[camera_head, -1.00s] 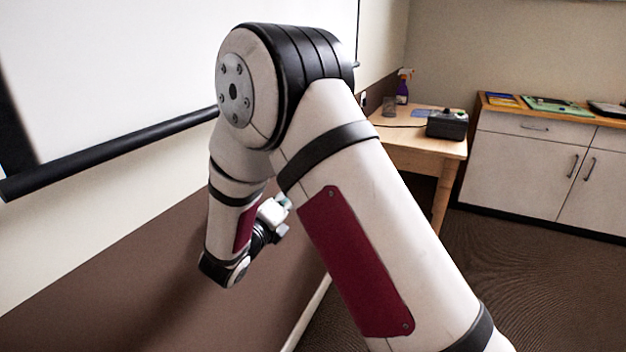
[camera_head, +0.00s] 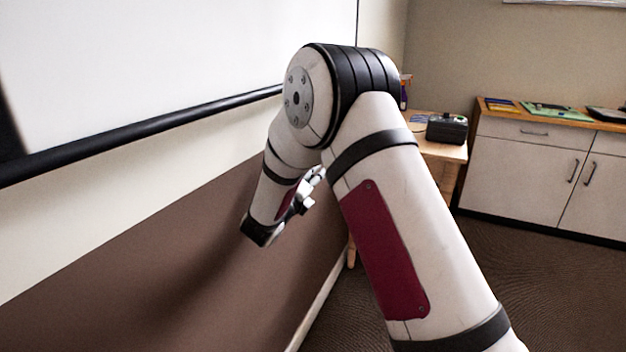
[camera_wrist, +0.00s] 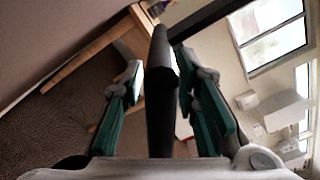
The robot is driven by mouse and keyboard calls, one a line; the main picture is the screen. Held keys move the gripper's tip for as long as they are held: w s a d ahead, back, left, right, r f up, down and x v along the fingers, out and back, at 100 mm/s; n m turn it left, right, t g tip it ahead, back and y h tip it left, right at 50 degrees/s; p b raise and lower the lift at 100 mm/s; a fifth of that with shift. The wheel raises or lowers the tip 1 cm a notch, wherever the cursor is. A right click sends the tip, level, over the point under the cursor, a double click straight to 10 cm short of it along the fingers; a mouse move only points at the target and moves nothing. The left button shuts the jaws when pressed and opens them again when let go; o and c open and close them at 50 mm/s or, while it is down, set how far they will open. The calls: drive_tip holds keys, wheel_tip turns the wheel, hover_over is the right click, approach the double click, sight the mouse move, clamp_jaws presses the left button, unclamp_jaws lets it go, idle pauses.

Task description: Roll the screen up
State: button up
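The white projection screen (camera_head: 150,55) hangs on the left wall in the head view, lowered. A black bar (camera_head: 130,132) runs along its bottom edge; my arm hides its right end. My gripper (camera_head: 312,186) is below the bar's level in the head view, small and partly hidden by my arm. In the wrist view, the green-padded fingers of my gripper (camera_wrist: 167,78) stand apart. A black rounded bar (camera_wrist: 160,105) shows between them, with narrow gaps on both sides. I cannot tell whether this is the screen's bar or how near it is.
A wooden table (camera_head: 445,150) with a black box (camera_head: 446,129) stands behind my arm. A white cabinet (camera_head: 530,165) with flat items on top is at the right. The wall's lower part (camera_head: 170,245) is brown. Windows (camera_wrist: 270,30) show in the wrist view. The floor at right is clear.

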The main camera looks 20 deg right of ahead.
drive_tip(key=shift+c, duration=0.3)
clamp_jaws()
